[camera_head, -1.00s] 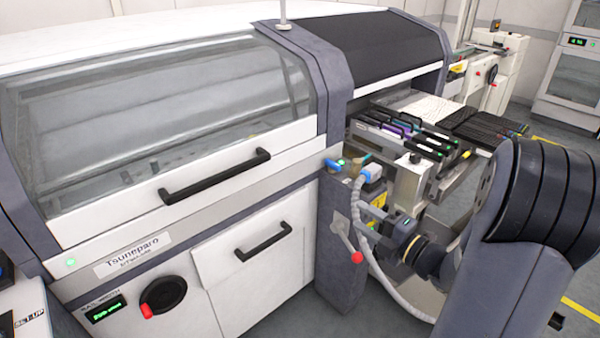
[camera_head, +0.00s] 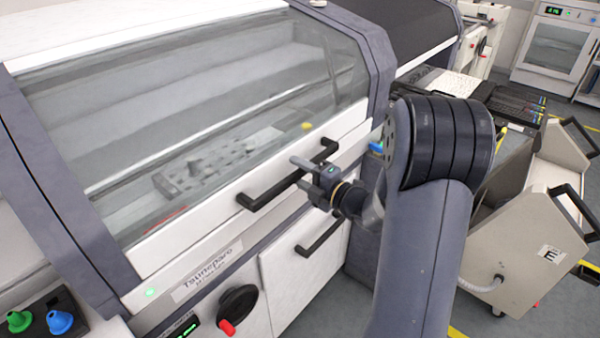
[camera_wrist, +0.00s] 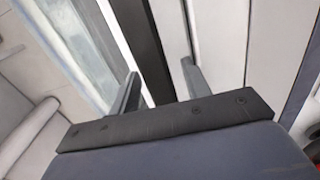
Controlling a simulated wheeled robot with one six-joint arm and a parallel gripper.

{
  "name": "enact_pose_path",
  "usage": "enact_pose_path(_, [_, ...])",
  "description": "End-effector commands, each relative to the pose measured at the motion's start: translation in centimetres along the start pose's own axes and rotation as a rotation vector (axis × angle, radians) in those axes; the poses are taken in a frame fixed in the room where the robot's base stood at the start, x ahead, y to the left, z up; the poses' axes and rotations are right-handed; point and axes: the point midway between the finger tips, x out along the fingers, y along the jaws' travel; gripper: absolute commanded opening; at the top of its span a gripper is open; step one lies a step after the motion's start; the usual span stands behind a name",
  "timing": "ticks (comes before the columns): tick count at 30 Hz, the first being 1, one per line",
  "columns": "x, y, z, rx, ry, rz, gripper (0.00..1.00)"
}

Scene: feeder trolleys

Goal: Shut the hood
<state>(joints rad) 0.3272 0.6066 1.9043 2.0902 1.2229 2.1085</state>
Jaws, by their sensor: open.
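The hood (camera_head: 200,130) is a clear window with a white lower panel and a long black handle (camera_head: 262,192). It appears down, its lower edge close above the machine's grey front strip; I cannot tell whether a small gap is left. My gripper (camera_head: 298,172) is open at the right half of the handle, one finger above the bar. In the wrist view my gripper (camera_wrist: 160,88) shows its two fingers apart, with the dark handle bar (camera_wrist: 146,45) running between them. The fingers do not grip the bar.
A lower drawer with its own black handle (camera_head: 320,232) sits below the hood. A black knob with a red grip (camera_head: 238,305) is left of it. A feeder trolley (camera_head: 525,225) stands at the right. Green and blue buttons (camera_head: 40,320) are at the lower left.

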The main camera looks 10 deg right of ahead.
Motion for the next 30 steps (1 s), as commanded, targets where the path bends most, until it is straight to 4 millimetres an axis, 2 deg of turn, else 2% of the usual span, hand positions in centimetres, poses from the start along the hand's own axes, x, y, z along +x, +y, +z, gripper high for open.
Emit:
enact_pose_path(2, [-0.01,0.0,-0.01,0.0,0.0,0.0,0.45])
enact_pose_path(19, [-0.03,-0.01,-0.02,0.0,0.001,0.0,0.0])
enact_pose_path(30, [-0.2,0.51,-0.01,0.0,0.001,-0.006,0.0])
